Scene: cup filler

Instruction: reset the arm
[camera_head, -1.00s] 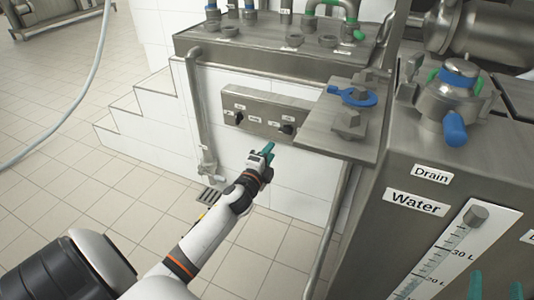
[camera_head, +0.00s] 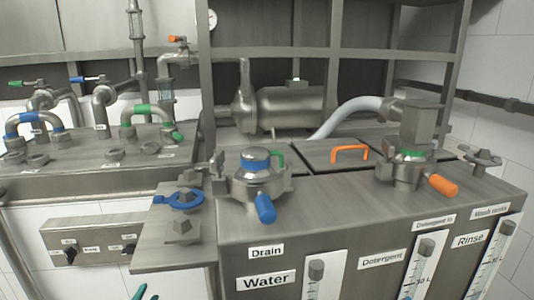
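Only the teal tips of my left gripper (camera_head: 144,293) show, at the bottom edge of the head view, left of the middle. They are below the metal side shelf and right of the switch panel. The rest of that arm is out of the picture, and too little shows to tell whether the gripper is open or shut. Nothing is seen held at the tips. My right gripper is not in view.
A metal shelf with a blue ring handle (camera_head: 184,199) juts out above the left gripper. The switch panel (camera_head: 95,240) is at the left. The steel tank front with the Water label (camera_head: 266,281) stands to the right. Orange handles (camera_head: 350,153) are on top.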

